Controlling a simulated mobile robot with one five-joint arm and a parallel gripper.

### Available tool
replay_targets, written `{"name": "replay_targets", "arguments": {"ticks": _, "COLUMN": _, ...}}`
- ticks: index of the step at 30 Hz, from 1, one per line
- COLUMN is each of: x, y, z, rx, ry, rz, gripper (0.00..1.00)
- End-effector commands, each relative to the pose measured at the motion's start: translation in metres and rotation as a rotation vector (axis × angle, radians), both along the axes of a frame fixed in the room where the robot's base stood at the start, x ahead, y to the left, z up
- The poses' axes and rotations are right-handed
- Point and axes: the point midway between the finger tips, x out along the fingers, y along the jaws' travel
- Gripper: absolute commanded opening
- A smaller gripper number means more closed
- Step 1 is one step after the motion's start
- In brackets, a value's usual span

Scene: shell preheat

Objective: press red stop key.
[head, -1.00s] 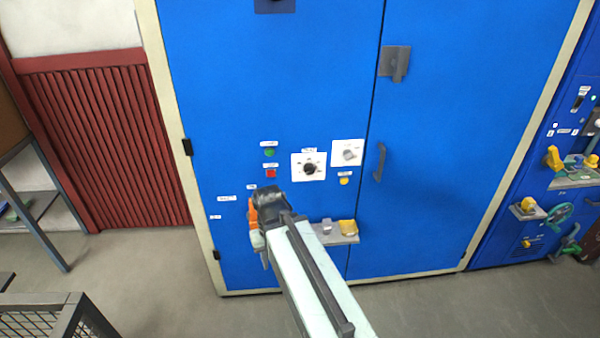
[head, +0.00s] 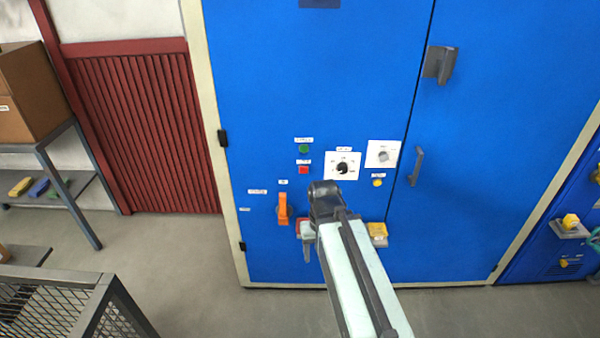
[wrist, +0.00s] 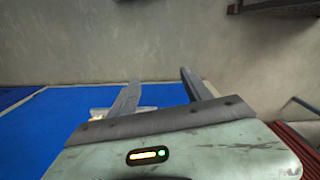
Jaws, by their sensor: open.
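The red stop key (head: 303,170) is a small red square on the blue cabinet front, below a round green button (head: 303,149). A small white label sits just above it. My gripper (head: 307,250) hangs at the end of my arm, below the red key in the head view and in front of the lower cabinet. Its fingers are hard to make out there. In the wrist view both fingers of my gripper (wrist: 158,80) stand apart with nothing between them. The red key does not show in the wrist view.
An orange handle (head: 283,209) is left of my gripper. A dark knob (head: 342,168), a pale knob (head: 383,156) and a yellow button (head: 377,183) are right of the key. A small shelf holds a yellow block (head: 377,230). A mesh cart (head: 75,300) stands at lower left.

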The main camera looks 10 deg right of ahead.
Motion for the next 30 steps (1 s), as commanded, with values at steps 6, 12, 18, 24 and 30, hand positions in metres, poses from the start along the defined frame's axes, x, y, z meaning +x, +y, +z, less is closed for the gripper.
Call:
{"name": "replay_targets", "arguments": {"ticks": 6, "x": 0.0, "y": 0.0, "z": 0.0, "rx": 0.0, "ry": 0.0, "rz": 0.0, "gripper": 0.0}}
{"name": "replay_targets", "arguments": {"ticks": 12, "x": 0.0, "y": 0.0, "z": 0.0, "rx": 0.0, "ry": 0.0, "rz": 0.0, "gripper": 0.0}}
{"name": "replay_targets", "arguments": {"ticks": 18, "x": 0.0, "y": 0.0, "z": 0.0, "rx": 0.0, "ry": 0.0, "rz": 0.0, "gripper": 0.0}}
{"name": "replay_targets", "arguments": {"ticks": 24, "x": 0.0, "y": 0.0, "z": 0.0, "rx": 0.0, "ry": 0.0, "rz": 0.0, "gripper": 0.0}}
{"name": "replay_targets", "arguments": {"ticks": 30, "x": 0.0, "y": 0.0, "z": 0.0, "rx": 0.0, "ry": 0.0, "rz": 0.0, "gripper": 0.0}}
